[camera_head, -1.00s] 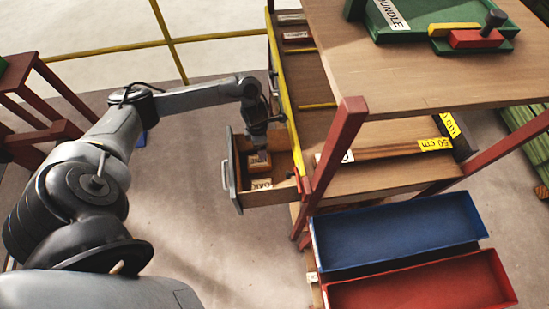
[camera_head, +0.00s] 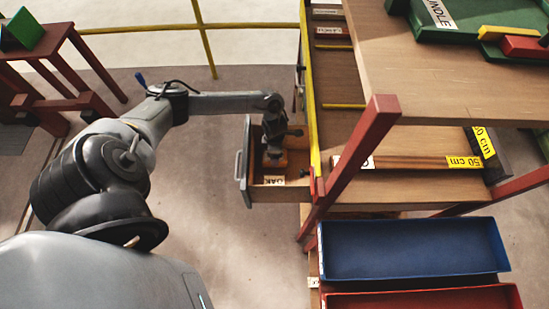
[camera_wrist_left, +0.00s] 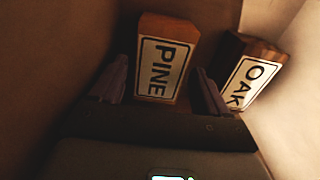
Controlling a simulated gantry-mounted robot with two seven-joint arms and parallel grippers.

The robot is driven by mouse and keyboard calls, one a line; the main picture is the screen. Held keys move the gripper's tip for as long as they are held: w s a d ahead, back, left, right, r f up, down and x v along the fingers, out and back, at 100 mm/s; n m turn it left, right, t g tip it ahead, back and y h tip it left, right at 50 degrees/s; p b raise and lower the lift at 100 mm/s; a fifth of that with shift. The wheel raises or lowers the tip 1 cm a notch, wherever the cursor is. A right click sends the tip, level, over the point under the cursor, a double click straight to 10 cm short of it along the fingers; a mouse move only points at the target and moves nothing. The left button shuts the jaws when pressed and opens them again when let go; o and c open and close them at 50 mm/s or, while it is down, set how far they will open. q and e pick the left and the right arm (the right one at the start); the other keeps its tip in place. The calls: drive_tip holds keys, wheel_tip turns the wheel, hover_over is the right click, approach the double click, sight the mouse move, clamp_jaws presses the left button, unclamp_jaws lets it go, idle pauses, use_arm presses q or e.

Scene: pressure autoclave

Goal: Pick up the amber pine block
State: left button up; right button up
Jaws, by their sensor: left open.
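The amber pine block (camera_wrist_left: 173,29) is an orange-brown block with a white "PINE" label. It stands in an open wooden drawer, and in the head view a small orange part of it (camera_head: 273,164) shows under my gripper. My left gripper (camera_head: 271,152) reaches down into the drawer from above. In the left wrist view its two fingers (camera_wrist_left: 163,90) are open, one on each side of the lower part of the pine block. I cannot tell whether they touch it. My right gripper is not in view.
A block labelled "OAK" (camera_wrist_left: 252,78) stands in the drawer, close beside the right finger. The drawer walls (camera_head: 247,165) enclose the gripper closely. The rack's red post (camera_head: 358,140) and shelf (camera_head: 440,75) stand to the right. Blue (camera_head: 400,250) and red (camera_head: 425,298) bins lie at lower right.

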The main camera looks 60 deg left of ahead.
use_arm(q)
drive_tip(key=shift+f, duration=1.5)
drive_tip(key=c, duration=0.8)
drive_tip(key=shift+r, duration=0.15)
drive_tip(key=shift+c, duration=0.2)
